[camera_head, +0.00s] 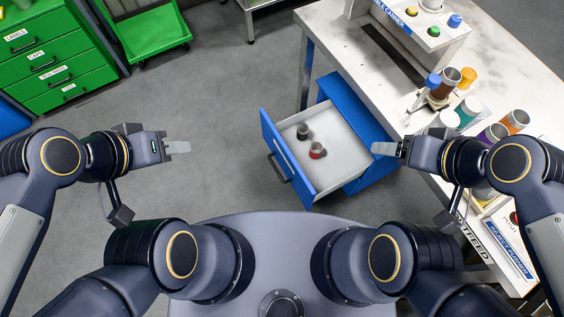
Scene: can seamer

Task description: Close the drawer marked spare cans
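A blue drawer (290,165) with a white inside stands pulled out from a blue cabinet (372,172) under the bench. Its front panel faces left and carries a dark handle (279,168); any label on it cannot be read. A dark can (302,131) and a red and dark can (317,151) stand inside. My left gripper (188,147) is left of the drawer front, apart from it and empty. My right gripper (374,149) is above the cabinet side of the drawer, seen edge-on. Whether either gripper's fingers are apart cannot be made out.
A white bench (345,42) with a can seamer and several coloured cans stands on the right. A green drawer cabinet (55,55) and a green cart (148,32) stand at the upper left. The grey floor (225,95) left of the drawer is clear.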

